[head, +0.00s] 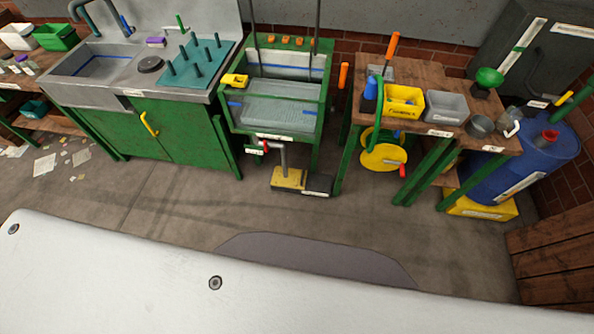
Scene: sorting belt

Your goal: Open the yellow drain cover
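A yellow square plate (289,179), which looks like the drain cover, lies on the floor below the green-framed wash tank (276,104). A grey drain pipe (283,157) comes down from the tank to just above or onto the plate; I cannot tell if they touch. A dark flat square (317,185) lies against the plate's right side; I cannot tell if it is an opening or a grate. The yellow plate looks flat. Neither of my grippers is in view.
A green sink cabinet (155,130) stands left of the tank. To the right are a wooden bench (400,113), a yellow reel (383,157) under it, and a blue drum (535,150). Papers (45,165) litter the floor at left. The floor (200,195) before the tank is clear.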

